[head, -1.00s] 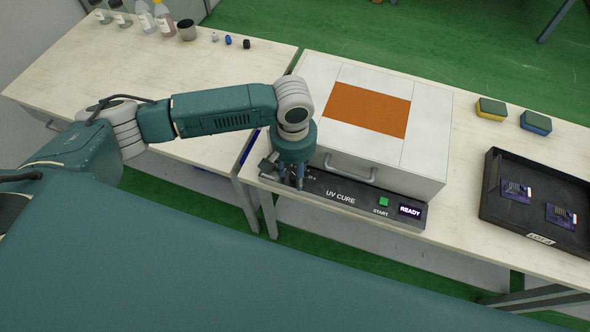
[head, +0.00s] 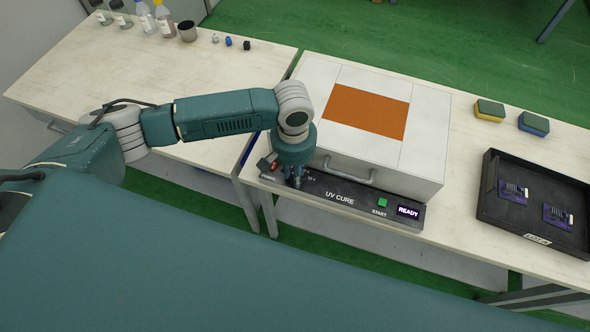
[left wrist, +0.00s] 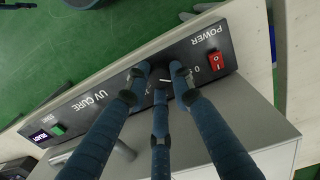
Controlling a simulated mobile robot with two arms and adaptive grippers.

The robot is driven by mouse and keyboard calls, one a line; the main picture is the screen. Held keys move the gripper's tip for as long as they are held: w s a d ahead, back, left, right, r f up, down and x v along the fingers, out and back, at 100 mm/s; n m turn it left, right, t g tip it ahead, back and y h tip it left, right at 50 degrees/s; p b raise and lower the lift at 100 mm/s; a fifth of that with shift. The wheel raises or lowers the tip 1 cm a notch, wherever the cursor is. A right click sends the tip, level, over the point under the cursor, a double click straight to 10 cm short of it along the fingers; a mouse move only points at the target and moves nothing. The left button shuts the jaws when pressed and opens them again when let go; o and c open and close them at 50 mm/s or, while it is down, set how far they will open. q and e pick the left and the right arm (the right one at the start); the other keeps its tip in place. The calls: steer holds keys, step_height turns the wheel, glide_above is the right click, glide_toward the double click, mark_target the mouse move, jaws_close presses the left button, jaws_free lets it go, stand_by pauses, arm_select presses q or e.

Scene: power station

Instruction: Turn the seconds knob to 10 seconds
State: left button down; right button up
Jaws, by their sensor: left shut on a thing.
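The UV CURE unit's dark control panel (head: 345,196) runs along the front of the white box. My left gripper (head: 297,182) points down at the panel's left part, left of the UV CURE lettering. In the left wrist view its three blue fingers (left wrist: 160,82) are closed in around the seconds knob (left wrist: 163,84). Only a small part of the knob with a pale mark shows between the fingertips; its setting cannot be read. A "0" printed on the panel shows beside the fingers. My right gripper is not in view.
A red power switch (left wrist: 215,60) sits close beside the fingers. The green START button (head: 382,202) and the READY display (head: 409,211) are at the panel's right. A drawer handle (head: 350,172) is just behind the panel. A black tray (head: 488,207) with boards stands farther right.

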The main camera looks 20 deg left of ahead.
arm_select(q)
steer(key=m+p, duration=0.3)
steer(key=shift+r, duration=0.2)
steer(key=shift+w+f+m+p, duration=0.15)
steer(key=shift+m+p, duration=0.85)
steer(key=shift+m, duration=0.8)
steer(key=c, duration=1.5)
jaws_free()
step_height(320, 180, up, 12)
steer(key=shift+a, duration=0.1)
